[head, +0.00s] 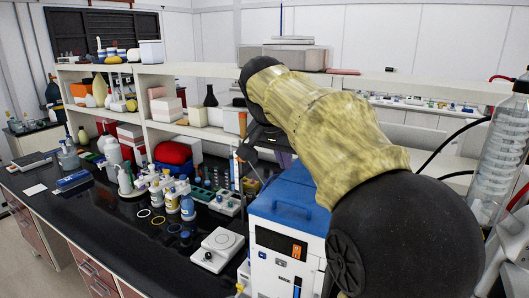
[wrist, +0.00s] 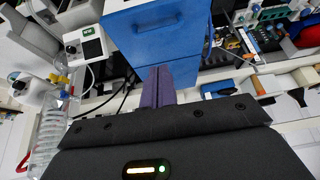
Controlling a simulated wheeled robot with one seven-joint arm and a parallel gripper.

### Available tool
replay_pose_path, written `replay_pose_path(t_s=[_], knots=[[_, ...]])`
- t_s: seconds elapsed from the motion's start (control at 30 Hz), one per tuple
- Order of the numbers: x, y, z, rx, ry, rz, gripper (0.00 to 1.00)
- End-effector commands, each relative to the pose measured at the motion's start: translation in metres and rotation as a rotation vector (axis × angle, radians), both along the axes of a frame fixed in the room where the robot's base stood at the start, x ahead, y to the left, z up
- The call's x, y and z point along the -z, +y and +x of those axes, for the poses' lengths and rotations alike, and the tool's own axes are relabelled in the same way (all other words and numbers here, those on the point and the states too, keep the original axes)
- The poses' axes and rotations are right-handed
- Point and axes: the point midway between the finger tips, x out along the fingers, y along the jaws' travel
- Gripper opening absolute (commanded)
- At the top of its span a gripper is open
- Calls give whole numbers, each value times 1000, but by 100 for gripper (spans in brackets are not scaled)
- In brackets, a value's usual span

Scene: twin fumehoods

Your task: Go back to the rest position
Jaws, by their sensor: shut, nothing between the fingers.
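My gripper (wrist: 157,84) shows in the wrist view with its purple fingers together and nothing between them. Its fingertips appear over or in front of the blue-topped instrument (wrist: 165,32); I cannot tell the gap. In the head view my arm reaches across the right half, and most of my gripper is hidden behind it. The same blue-topped instrument (head: 287,203) stands on the bench below my arm, partly covered by it.
The black bench (head: 110,235) holds a small white balance (head: 217,248), several bottles (head: 187,208) and tube racks. White shelves (head: 160,70) with boxes and flasks stand behind. A glass condenser (head: 503,140) is at the right edge. The bench's front left is fairly clear.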

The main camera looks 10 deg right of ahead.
Motion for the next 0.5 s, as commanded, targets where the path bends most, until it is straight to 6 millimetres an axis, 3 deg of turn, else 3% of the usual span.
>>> replay_pose_path(t_s=[0.17,0.37,0.5], knots=[[47,2,-3,-98,56,5,0],[131,6,-20,-282,136,27,0],[187,9,-42,-397,179,46,0]])
